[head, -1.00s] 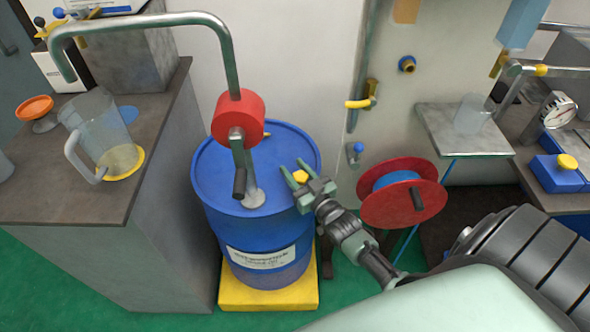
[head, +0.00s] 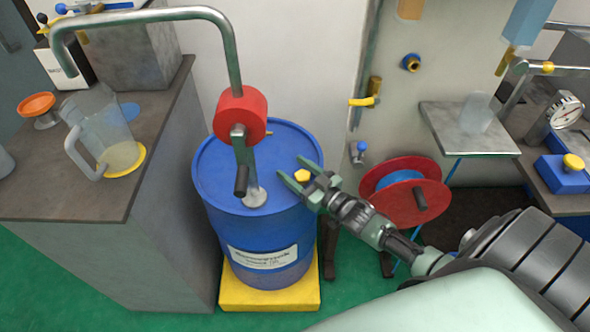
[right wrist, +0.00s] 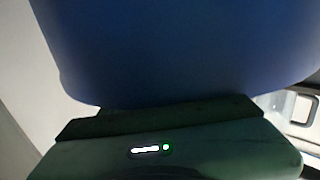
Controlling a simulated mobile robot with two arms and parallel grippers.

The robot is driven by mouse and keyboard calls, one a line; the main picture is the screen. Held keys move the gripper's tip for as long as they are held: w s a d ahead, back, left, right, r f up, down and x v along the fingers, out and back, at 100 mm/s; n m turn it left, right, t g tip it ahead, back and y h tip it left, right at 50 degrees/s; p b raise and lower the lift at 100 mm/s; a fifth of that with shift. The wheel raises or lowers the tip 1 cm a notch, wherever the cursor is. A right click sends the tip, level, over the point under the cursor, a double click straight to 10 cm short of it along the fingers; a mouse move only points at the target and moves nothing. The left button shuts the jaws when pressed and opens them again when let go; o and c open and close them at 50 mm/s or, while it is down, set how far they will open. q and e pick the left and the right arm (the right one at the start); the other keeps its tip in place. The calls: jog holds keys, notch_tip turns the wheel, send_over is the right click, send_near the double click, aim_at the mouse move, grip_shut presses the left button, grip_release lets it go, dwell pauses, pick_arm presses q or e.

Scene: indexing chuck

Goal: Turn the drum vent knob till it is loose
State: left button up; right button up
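The blue drum (head: 225,185) stands upright, with a small yellow knob (head: 302,176) on the right part of its lid. I take this to be the vent knob. My right gripper (head: 289,164) is over the lid's right edge, its two fingers apart. In the head view the knob shows between the fingers, near their base; I cannot tell whether they touch it or how high they are above the lid. The right wrist view shows a large blue surface (right wrist: 180,50), likely the drum, beyond the dark green gripper body; the knob does not show there. My left gripper is out of view.
A red hand pump (head: 240,113) with a bent grey pipe and crank stands on the lid, left of the gripper. The drum rests on a yellow base (head: 270,296). A red reel (head: 405,200) is close to the right. A bench (head: 150,190) with a jug (head: 100,135) is left.

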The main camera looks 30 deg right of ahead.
aim_at(308, 180)
jog(key=v, duration=0.8)
